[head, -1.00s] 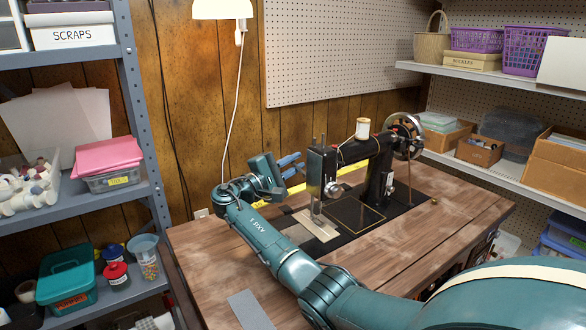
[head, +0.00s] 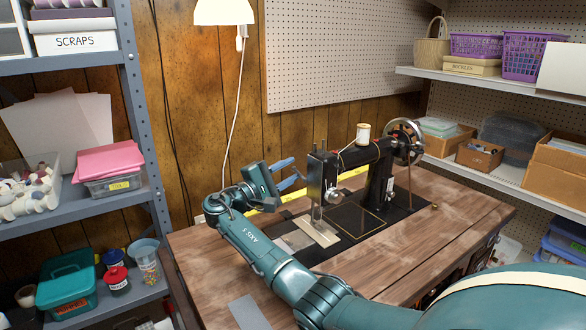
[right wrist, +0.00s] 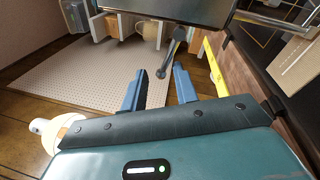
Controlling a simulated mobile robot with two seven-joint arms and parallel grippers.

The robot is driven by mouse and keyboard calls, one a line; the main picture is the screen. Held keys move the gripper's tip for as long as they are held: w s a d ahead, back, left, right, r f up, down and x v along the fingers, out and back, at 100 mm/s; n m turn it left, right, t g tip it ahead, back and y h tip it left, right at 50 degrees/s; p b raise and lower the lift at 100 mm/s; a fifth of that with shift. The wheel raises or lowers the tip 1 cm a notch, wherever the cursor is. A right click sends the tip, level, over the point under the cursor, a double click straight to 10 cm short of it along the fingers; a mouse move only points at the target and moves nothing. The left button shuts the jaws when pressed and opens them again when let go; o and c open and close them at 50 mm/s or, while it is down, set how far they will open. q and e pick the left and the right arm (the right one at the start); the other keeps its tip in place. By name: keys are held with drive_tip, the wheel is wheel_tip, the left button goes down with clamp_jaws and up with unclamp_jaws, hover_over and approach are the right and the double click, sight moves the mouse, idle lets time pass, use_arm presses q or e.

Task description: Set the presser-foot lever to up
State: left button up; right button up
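The black sewing machine (head: 350,155) stands on the wooden table. My right gripper (head: 296,173) is to the left of the machine's head, at its rear side. In the right wrist view its two blue fingers (right wrist: 158,88) are apart with nothing between them. A thin metal lever with a rounded end (right wrist: 166,58), apparently the presser-foot lever, hangs just beyond the fingertips, roughly in line with the gap. I see no contact. In the head view this lever cannot be made out. My left gripper is out of view.
The table top (head: 215,262) is largely clear at the left, with a grey strip (head: 248,312) near the front. A yellow tape (head: 352,173) lies behind the machine. A shelf unit (head: 148,120) stands at the left, and a lamp (head: 222,12) hangs above.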

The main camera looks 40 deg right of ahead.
drive_tip(key=a+f, duration=0.1)
drive_tip(key=a, duration=1)
drive_tip(key=shift+f, duration=0.3)
drive_tip(key=shift+s, duration=0.15)
